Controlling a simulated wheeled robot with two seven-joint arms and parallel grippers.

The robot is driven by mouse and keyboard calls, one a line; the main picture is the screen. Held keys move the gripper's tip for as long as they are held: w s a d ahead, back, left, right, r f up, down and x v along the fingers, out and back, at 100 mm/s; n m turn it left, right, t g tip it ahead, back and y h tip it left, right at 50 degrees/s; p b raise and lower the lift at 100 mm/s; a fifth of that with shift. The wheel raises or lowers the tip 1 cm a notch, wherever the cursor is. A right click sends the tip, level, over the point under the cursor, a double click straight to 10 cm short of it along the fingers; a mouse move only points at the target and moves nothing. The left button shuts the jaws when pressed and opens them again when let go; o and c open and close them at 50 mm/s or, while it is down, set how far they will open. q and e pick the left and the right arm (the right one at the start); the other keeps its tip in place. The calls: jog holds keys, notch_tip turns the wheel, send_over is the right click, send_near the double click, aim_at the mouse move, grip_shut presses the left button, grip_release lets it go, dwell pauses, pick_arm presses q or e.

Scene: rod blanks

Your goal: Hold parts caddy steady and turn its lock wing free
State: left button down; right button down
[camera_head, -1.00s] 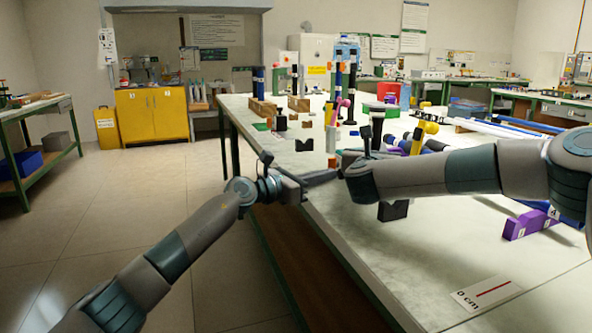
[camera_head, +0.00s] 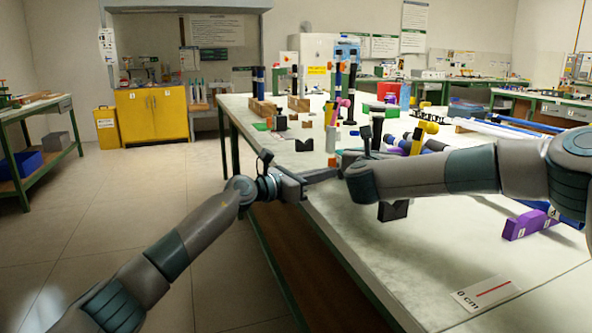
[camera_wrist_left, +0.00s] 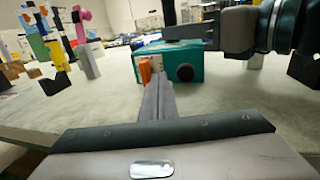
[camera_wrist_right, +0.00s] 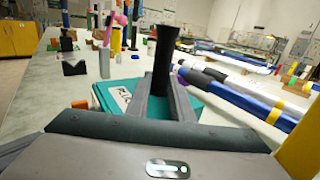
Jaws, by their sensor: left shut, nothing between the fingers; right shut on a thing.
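The parts caddy is a teal box (camera_wrist_left: 205,66) with a white lettered label, which shows in the right wrist view (camera_wrist_right: 108,92); in the head view my right arm hides most of it. A small orange wing (camera_wrist_left: 145,69), which I take for the lock wing, is on its side. My left gripper (camera_wrist_left: 154,82) is shut and empty, its fingertips right by the orange wing; I cannot tell whether they touch. My right gripper (camera_wrist_right: 163,98) is shut on the caddy's upright black handle (camera_wrist_right: 164,62), which flares at the top.
A black V-block (camera_head: 392,210) and a purple block (camera_head: 530,224) stand on the pale table (camera_head: 400,270). Several coloured rods and posts stand farther back. Blue tubes (camera_wrist_right: 235,98) lie beside the caddy. The table's front corner is clear except for a scale card (camera_head: 486,293).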

pick_arm(q)
jog(key=shift+w+r, duration=0.1)
jog(key=shift+r, duration=0.8)
jog(key=shift+s+d+r, duration=0.1)
jog(key=shift+s, duration=0.3)
dwell(0.4)
dwell(0.4)
jog(key=shift+s+a, duration=0.3)
jog(key=shift+a, duration=0.65)
jog(key=shift+s+a, duration=0.3)
jog(key=shift+a, duration=0.65)
jog(key=shift+s+a, duration=0.3)
jog(key=shift+a, duration=0.65)
pick_arm(e)
jog(key=c, duration=1.5)
grip_release()
jog(key=shift+s, duration=0.1)
